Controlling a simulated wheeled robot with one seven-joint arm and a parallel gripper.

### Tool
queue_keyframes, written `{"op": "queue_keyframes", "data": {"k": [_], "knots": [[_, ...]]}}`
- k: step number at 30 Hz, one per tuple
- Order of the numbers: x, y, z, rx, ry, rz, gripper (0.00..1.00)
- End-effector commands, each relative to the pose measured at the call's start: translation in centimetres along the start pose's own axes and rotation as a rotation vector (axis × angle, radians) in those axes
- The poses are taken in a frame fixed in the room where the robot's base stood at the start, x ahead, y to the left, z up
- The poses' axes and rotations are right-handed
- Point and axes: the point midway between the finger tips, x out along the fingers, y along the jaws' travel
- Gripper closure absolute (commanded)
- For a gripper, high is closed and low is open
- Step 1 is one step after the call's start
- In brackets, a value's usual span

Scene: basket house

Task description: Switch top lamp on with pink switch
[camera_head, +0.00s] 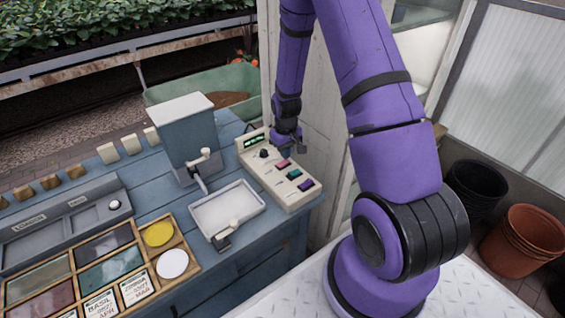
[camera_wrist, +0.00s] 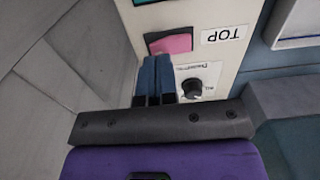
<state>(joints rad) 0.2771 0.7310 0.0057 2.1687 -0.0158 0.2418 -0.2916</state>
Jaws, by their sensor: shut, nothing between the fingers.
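The pink switch (camera_head: 283,164) is the upper of several coloured switches on a cream control box (camera_head: 300,202) at the right end of the blue table. In the wrist view the pink switch (camera_wrist: 171,45) sits beside a label reading TOP (camera_wrist: 224,35). My gripper (camera_wrist: 155,62) is shut and empty, its fingertips at the near edge of the pink switch in that view; I cannot tell whether they touch it. In the head view my gripper (camera_head: 287,148) is over the upper part of the box. No lamp can be made out in either view.
A black knob (camera_wrist: 192,88) is close beside my fingers. A green switch (camera_head: 294,174) and a purple switch (camera_head: 305,185) lie below the pink one. A blue-grey container (camera_head: 188,135) and a white tray (camera_head: 228,208) stand left of the box. A pale wall panel (camera_head: 310,125) is behind.

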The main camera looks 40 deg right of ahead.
Motion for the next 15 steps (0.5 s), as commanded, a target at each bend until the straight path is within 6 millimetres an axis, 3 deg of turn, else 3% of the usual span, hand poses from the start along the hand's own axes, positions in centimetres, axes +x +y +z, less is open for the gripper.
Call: {"op": "queue_keyframes", "data": {"k": [15], "knots": [[0.69,0.00,0.01,0.000,-0.001,0.000,1.00]]}}
